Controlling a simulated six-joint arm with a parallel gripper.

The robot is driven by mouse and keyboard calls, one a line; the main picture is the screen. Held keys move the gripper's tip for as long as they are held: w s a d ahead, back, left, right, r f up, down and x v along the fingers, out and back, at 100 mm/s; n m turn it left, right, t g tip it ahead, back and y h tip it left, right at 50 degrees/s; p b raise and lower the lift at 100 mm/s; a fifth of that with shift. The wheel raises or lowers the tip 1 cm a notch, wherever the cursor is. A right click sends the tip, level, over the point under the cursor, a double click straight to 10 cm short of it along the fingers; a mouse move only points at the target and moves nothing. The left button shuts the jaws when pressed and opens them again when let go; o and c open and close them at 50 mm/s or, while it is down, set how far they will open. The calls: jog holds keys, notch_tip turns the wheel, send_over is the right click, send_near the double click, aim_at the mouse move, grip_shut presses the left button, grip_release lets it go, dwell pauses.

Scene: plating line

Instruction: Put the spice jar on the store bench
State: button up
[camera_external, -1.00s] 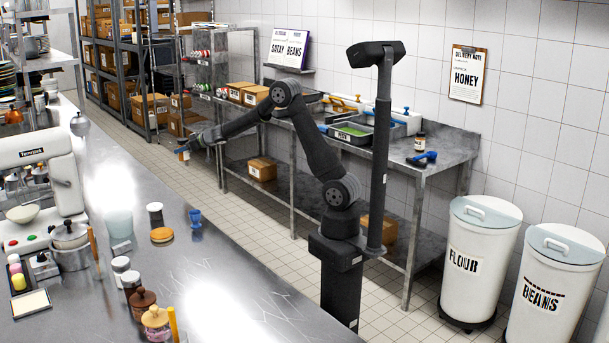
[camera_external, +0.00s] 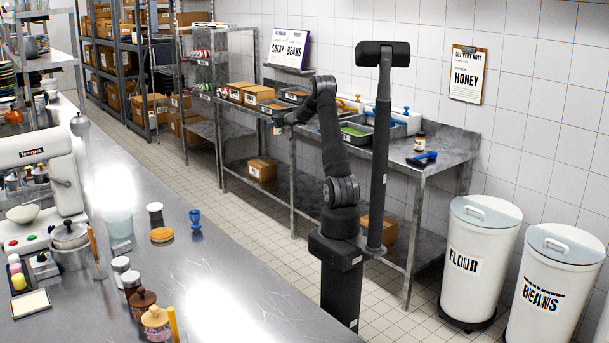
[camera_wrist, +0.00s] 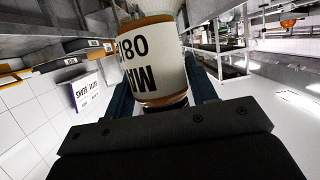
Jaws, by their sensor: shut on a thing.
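My gripper (camera_external: 277,124) is shut on the spice jar. In the wrist view the spice jar (camera_wrist: 155,65) sits between the blue fingers, with a white label, printed black letters and brown bands above and below the label. In the external view the jar is small and mostly hidden at the gripper's end. My gripper is in the air in front of the steel bench (camera_external: 430,172) along the wall, near its boxes; the jar's exact height over the bench is hard to tell.
Bare top shows around the tool. A counter (camera_external: 245,290) with jars and pots stands at left. Bins (camera_external: 479,260) stand at right.

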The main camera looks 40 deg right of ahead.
jog(key=s+d+m+h, duration=0.2)
jog(key=s+d, duration=0.5)
jog(key=d, duration=0.4)
jog(key=s+d+m+g+h, duration=0.1)
jog(key=s+d+h, duration=0.1)
jog(key=s+d, duration=0.6)
jog(key=s+d+m+h, duration=0.2)
jog(key=s+d, duration=0.3)
jog(key=d, duration=0.8)
jog(key=s+d+m+g+h, duration=0.15)
jog(key=s+d, duration=0.45)
jog(key=s, duration=0.6)
jog(key=s+d+m+g+h, duration=0.1)
jog(key=s+d+m, duration=0.1)
jog(key=s+d, duration=0.75)
jog(key=s+d+m+g+h, duration=0.15)
jog(key=s+d, duration=0.25)
jog(key=s, duration=1)
jog(key=shift+t, duration=0.3)
jog(key=shift+w+d+f, duration=0.25)
jog(key=shift+w+f, duration=1.6)
jog(key=shift+f, duration=0.05)
jog(key=shift+w+d+f, duration=0.3)
jog(key=shift+w+f, duration=1.5)
jog(key=shift+f, duration=0.15)
jog(key=shift+w+d+f, duration=0.25)
jog(key=shift+w+f, duration=1.6)
jog(key=shift+f, duration=0.05)
jog(key=shift+f, duration=0.1)
jog(key=o, duration=1.1)
